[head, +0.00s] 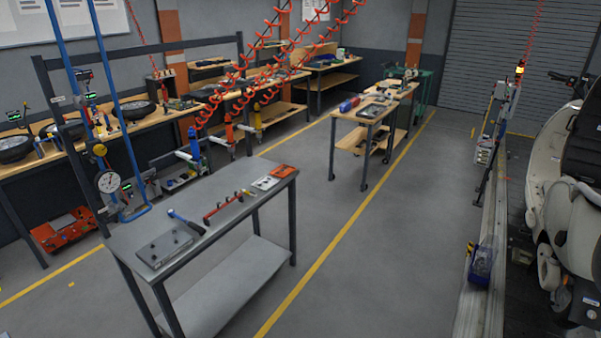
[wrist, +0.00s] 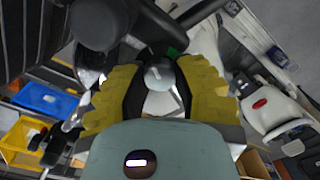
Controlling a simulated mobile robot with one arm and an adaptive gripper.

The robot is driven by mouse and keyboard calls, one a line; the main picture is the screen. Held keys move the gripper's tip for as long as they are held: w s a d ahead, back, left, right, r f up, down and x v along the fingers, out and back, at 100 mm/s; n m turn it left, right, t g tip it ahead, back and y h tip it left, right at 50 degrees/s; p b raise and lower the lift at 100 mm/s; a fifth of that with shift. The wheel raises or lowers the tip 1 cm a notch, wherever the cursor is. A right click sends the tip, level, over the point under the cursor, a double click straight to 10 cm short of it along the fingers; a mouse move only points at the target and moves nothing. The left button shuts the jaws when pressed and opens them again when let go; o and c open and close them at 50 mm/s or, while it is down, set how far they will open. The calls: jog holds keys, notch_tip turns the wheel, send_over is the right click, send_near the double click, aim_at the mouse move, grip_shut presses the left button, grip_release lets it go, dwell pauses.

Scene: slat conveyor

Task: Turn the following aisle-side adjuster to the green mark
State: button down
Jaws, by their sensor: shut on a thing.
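In the wrist view, the yellow ribbed fingers of my gripper (wrist: 158,88) are closed around the adjuster (wrist: 158,74), a small rounded grey knob with a pale line on its face. A green mark (wrist: 172,52) shows just beyond the knob, up and to its right. The pale line does not clearly point at the green. The fingers hide the knob's sides. In the head view, a cream scooter (head: 566,215) stands at the right edge. My gripper and the adjuster cannot be made out there.
A blue bin (wrist: 45,99) and a yellow bin (wrist: 22,143) lie at the left. In the head view, a grey table (head: 215,228) stands at left centre; the aisle floor (head: 385,255) is clear.

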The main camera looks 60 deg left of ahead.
jog(key=m, duration=0.5)
jog(key=shift+w+m, duration=0.1)
jog(key=shift+m, duration=0.2)
jog(key=m, duration=0.5)
jog(key=shift+m, duration=0.4)
jog(key=c, duration=0.9)
grip_release()
jog(key=shift+c, duration=0.2)
